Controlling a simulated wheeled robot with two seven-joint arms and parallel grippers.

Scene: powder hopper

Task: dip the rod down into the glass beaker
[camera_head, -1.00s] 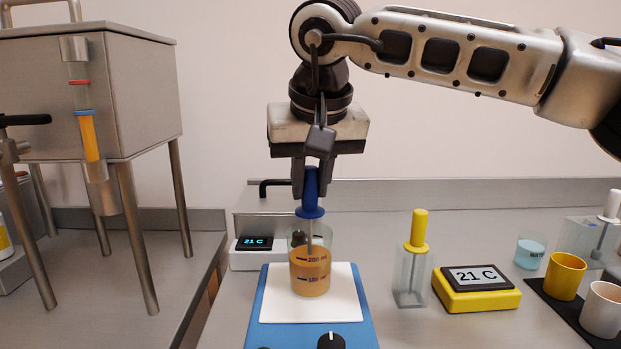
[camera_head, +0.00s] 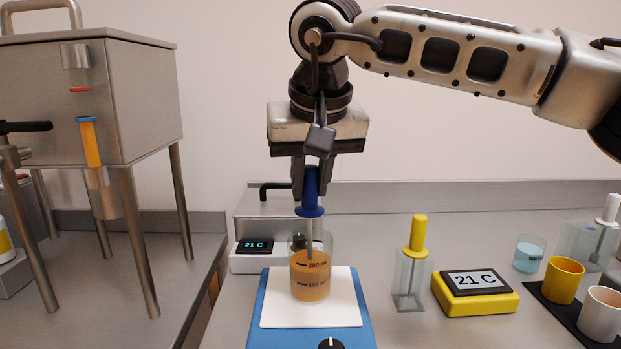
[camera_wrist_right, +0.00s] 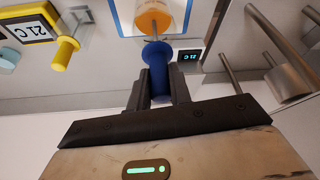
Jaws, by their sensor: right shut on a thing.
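The rod has a blue flanged handle (camera_head: 309,198) and a thin grey shaft. My right gripper (camera_head: 312,180) is shut on the handle from above and holds the rod nearly upright. The glass beaker (camera_head: 311,276) stands on the white plate (camera_head: 343,312) of a blue device and holds orange-brown liquid. The shaft reaches down inside the beaker's rim to about the liquid; its lower end is hidden. In the right wrist view the blue handle (camera_wrist_right: 157,70) sits between the fingers, with the beaker (camera_wrist_right: 152,18) beyond it. My left gripper is not in view.
A yellow-handled rod stands in a clear holder (camera_head: 410,285), beside a yellow 21 C display (camera_head: 476,292). Cups (camera_head: 563,278) stand on a black mat at right. A steel hopper on legs (camera_head: 145,100) is at left.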

